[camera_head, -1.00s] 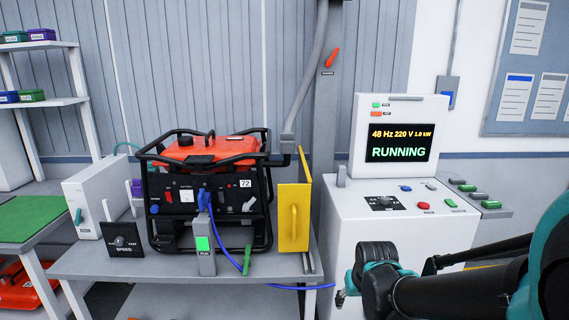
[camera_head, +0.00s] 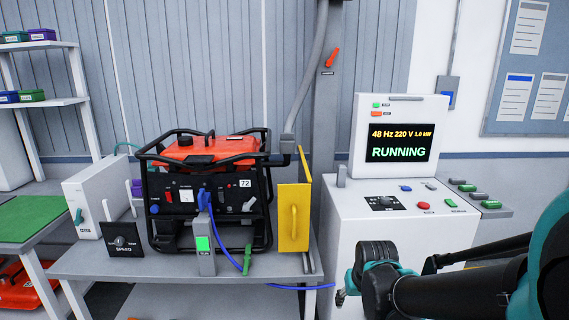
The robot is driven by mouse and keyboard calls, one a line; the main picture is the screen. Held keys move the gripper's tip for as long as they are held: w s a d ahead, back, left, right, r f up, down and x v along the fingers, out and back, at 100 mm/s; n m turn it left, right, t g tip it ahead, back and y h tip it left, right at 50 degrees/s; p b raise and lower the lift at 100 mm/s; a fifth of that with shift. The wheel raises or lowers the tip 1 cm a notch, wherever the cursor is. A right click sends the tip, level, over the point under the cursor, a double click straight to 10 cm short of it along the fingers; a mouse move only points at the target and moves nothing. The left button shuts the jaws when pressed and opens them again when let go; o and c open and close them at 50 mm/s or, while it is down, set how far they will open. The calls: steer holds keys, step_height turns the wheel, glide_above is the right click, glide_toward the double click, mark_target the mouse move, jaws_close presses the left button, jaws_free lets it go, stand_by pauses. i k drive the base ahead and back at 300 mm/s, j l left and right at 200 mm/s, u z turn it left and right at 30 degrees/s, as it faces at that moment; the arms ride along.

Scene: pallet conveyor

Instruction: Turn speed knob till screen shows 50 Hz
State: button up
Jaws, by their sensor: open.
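The speed knob (camera_head: 121,241) is a small grey dial on a black plate marked SPEED, at the left front of the bench. The screen (camera_head: 400,142) on the white console reads 48 Hz, 220 V, 1.0 kW and RUNNING. The red and black generator (camera_head: 207,185) stands on the bench, right of the knob, with a blue plug in its front. My gripper (camera_head: 341,296) is low at the right of the picture, in front of the console and far right of the knob. It is open and apart from the knob; its fingers are small here.
A yellow panel with a handle (camera_head: 294,215) stands at the bench's right end. A grey post with a green light (camera_head: 205,245) stands before the generator. A blue cable (camera_head: 300,287) runs off the bench toward the console (camera_head: 345,225). A shelf with bins is at left.

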mark_target(120, 241)
steer(key=u, duration=1.5)
steer(key=i+l+u, duration=0.15)
steer(key=l+u, duration=0.75)
steer(key=i+l, duration=0.05)
